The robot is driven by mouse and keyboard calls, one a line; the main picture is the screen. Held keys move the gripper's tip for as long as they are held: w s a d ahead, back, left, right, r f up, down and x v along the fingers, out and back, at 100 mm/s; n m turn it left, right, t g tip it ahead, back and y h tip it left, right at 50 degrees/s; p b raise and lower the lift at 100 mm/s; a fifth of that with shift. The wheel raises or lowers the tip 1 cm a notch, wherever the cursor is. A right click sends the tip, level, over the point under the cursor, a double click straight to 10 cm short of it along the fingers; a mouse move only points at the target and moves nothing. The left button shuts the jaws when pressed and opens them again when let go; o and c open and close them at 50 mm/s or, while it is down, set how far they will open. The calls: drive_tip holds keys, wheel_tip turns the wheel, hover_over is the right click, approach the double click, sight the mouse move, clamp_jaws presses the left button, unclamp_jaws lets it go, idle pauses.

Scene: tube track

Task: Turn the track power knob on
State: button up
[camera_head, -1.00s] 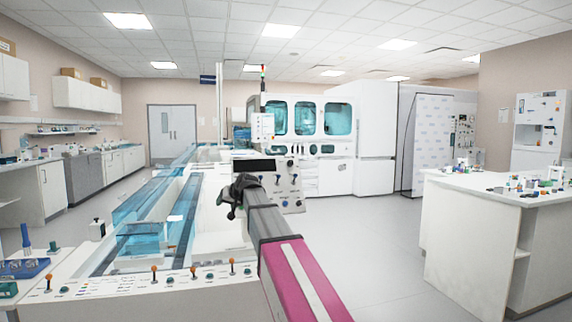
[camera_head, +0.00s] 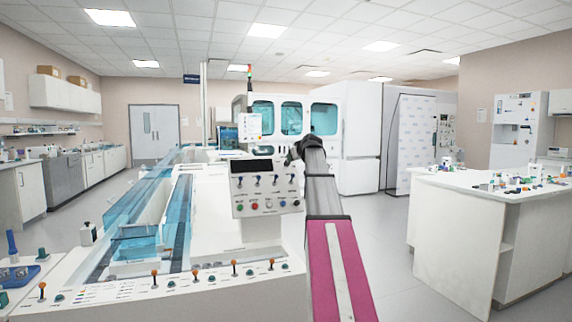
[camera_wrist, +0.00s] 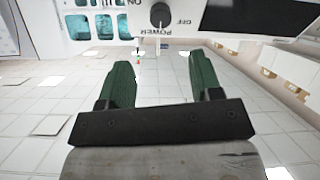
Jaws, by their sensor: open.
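The power knob (camera_wrist: 160,15) is dark and round, at the top edge of the upside-down wrist view, on a white panel between the labels ON and OFF. The word POWER is beside it. I cannot tell its pointer setting. My gripper (camera_wrist: 161,62) has two green fingers, spread apart with nothing between them. The knob appears beyond the fingertips, with a gap. In the head view, the control panel (camera_head: 250,204) has a dark display, several small switches and coloured buttons. My gripper (camera_head: 303,148) is at its upper right corner. I cannot pick out the power knob there.
The track bench (camera_head: 200,292) with blue clear covers extends along the left, with several orange-topped levers at its front edge. A white island (camera_head: 455,220) with small items stands right. Open grey floor (camera_head: 375,235) lies between.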

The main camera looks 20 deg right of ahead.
sight(288, 164)
drive_tip(key=x, duration=1)
drive_tip(key=shift+w+a+f, duration=0.1)
drive_tip(key=shift+w+f, duration=0.1)
drive_tip(key=shift+w, duration=0.1)
drive_tip(key=c, duration=0.9)
